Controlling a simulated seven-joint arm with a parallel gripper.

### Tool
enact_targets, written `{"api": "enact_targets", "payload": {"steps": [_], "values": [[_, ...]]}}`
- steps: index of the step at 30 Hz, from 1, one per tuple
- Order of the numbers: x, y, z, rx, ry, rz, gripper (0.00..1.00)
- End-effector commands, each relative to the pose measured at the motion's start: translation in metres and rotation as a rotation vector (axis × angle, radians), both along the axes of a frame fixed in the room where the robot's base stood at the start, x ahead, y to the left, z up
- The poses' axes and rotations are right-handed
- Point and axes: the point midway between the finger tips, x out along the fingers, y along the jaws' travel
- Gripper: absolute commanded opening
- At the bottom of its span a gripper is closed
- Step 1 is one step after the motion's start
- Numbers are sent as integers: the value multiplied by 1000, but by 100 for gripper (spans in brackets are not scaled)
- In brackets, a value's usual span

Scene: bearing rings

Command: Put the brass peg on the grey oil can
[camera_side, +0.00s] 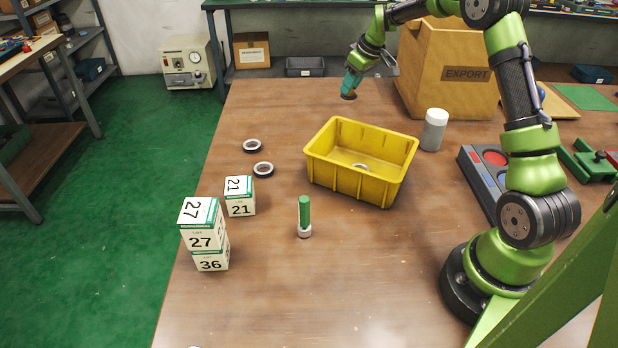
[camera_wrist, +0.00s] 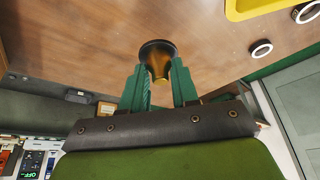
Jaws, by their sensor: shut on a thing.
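My gripper (camera_side: 350,86) is shut on the brass peg, a brass-coloured piece with a dark round flared end (camera_side: 348,96), near the back of the table. The wrist view shows the peg (camera_wrist: 158,62) between my two green fingertips (camera_wrist: 160,76), its dark end pointing away from my gripper. I cannot tell how high it is above the table. The only can-like thing I see is a pale grey-white cylinder (camera_side: 433,132) with a white lid, upright right of the yellow bin. I cannot tell whether it is the grey oil can.
A yellow bin (camera_side: 350,178) with a ring inside stands mid-table. A wooden EXPORT crate (camera_side: 440,90) is at back right. The front table is mostly clear.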

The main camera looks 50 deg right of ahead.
Motion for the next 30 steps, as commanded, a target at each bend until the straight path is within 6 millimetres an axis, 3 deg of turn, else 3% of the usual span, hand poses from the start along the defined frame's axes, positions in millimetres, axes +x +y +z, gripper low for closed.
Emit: {"api": "enact_targets", "payload": {"steps": [1,5,9,13,18,21,25,30], "values": [[-5,-11,16,-6,-7,-21,0],[-41,-36,50,-6,-6,-89,0],[-106,-56,79,-5,-5,-156,0],[-175,-59,94,-3,-5,-197,0],[-259,-41,93,-1,-7,-217,0],[-295,-22,83,0,-6,-205,0],[-321,2,67,1,-4,-165,0],[-329,18,50,-1,-2,-95,0]]}}
